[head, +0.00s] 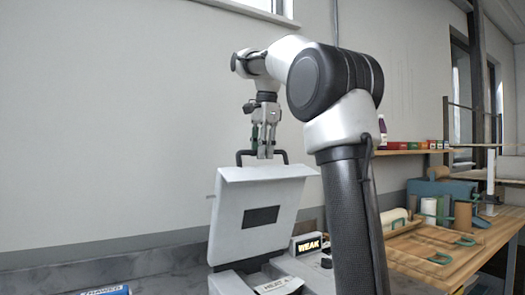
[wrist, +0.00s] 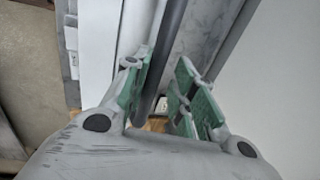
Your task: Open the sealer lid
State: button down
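The sealer lid (head: 262,212) is a light grey panel with a dark rectangle on its face. It stands raised and steeply tilted above the sealer base (head: 270,280) in the head view. A black bar handle (head: 241,154) sits on the lid's top edge. My gripper (head: 263,154) points down at the middle of this handle. In the wrist view, the dark handle bar (wrist: 172,35) runs between the green-padded fingers of my gripper (wrist: 158,95). The fingers are apart, with a gap beside the bar. Contact with the bar is not clear.
A display reading "WEAK" (head: 308,245) is on the sealer, right of the lid. A blue item (head: 106,290) lies at the bottom left. A wooden table (head: 440,255) with rolls and trays stands at the right. The wall behind the lid is bare.

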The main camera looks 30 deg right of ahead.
jog(key=shift+w, duration=0.45)
jog(key=c, duration=1.5)
grip_release()
jog(key=shift+w, duration=0.1)
jog(key=shift+o, duration=0.2)
jog(key=shift+w, duration=0.1)
jog(key=r, duration=0.2)
jog(key=s+r, duration=0.1)
jog(key=r, duration=0.4)
jog(key=shift+s+r, duration=0.2)
jog(key=shift+s, duration=0.1)
jog(key=s+a+f+n+t, duration=0.1)
jog(key=s+a+f+n, duration=0.1)
jog(key=s+f+n, duration=0.7)
jog(key=s+a+f+n+t, duration=0.1)
jog(key=s+a+f+n, duration=0.1)
jog(key=s+f+n, duration=0.7)
jog(key=s+f, duration=0.3)
jog(key=f, duration=0.4)
jog(key=s+f, duration=0.4)
jog(key=f, duration=0.4)
jog(key=shift+a, duration=0.35)
